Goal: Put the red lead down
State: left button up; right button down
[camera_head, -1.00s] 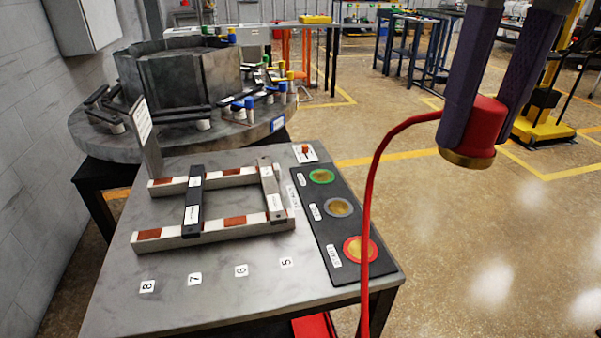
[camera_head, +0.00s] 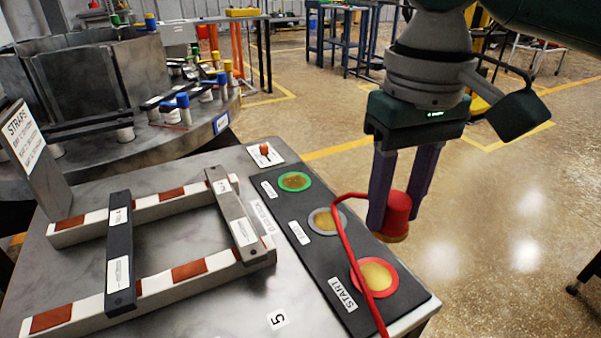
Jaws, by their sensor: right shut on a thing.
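The red lead's plug (camera_head: 396,216) is a red cylinder with a brass-coloured underside. My right gripper (camera_head: 396,217) is shut on it and holds it in the air, just right of the black pad. The red cable (camera_head: 348,238) runs from the plug to the left, then down across the pad's red-ringed spot. The black pad (camera_head: 318,265) lies along the table's right edge. It has a green-ringed spot (camera_head: 294,182), a grey-ringed spot (camera_head: 325,221) and a red-ringed spot (camera_head: 374,278) beside a START label. My left gripper is not in view.
A red-and-white frame with a dark bar (camera_head: 120,255) and a grey bar (camera_head: 231,213) fills the table's left part. An upright STRAPS sign (camera_head: 34,155) stands at left. A round furnace platform (camera_head: 170,135) is behind. Open floor lies right.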

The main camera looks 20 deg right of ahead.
notch_tip(320, 180, down, 9)
jog(key=shift+r+b, duration=0.1)
jog(key=shift+b, duration=0.85)
jog(key=shift+c, duration=2.2)
grip_release()
